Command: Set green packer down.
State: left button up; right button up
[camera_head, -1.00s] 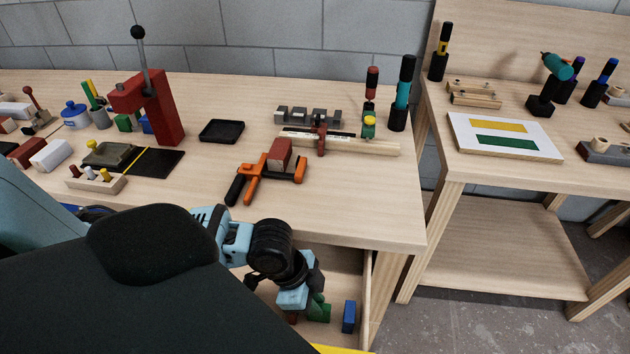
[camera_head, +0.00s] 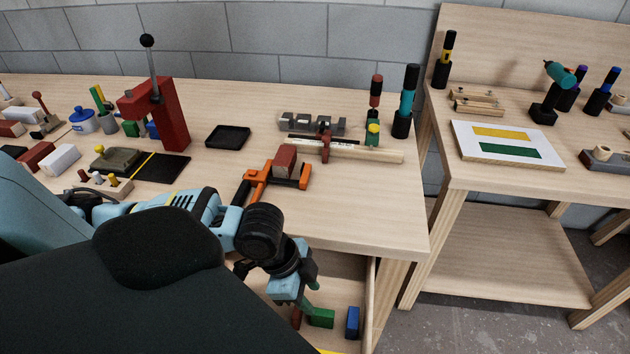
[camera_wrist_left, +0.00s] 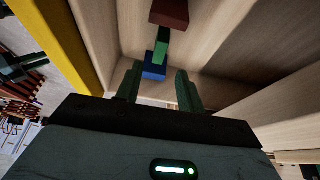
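The green packer (camera_head: 321,318) lies in the open drawer, between a blue block (camera_head: 352,321) and a dark red block (camera_head: 296,316). My left gripper (camera_head: 305,303) is just above it, pointing down into the drawer. In the left wrist view my left gripper (camera_wrist_left: 158,88) has its fingers apart with nothing held between them. The green packer (camera_wrist_left: 162,45) shows beyond the fingertips, with the blue block (camera_wrist_left: 155,66) and the dark red block (camera_wrist_left: 169,13) at its ends. A dark shape at the left edge of that view may be my right gripper; its opening is unclear.
The drawer's side wall (camera_head: 369,300) stands close to the right of the blocks. The workbench (camera_head: 370,215) overhangs the drawer. An orange clamp (camera_head: 257,180) and a red-brown block (camera_head: 285,160) lie near its front edge. The bench's right front corner is clear.

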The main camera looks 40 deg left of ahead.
pick_arm(q)
jog(key=v, duration=0.6)
jog(key=shift+r+p, duration=0.25)
jog(key=shift+p, duration=0.1)
jog(key=shift+s, duration=0.1)
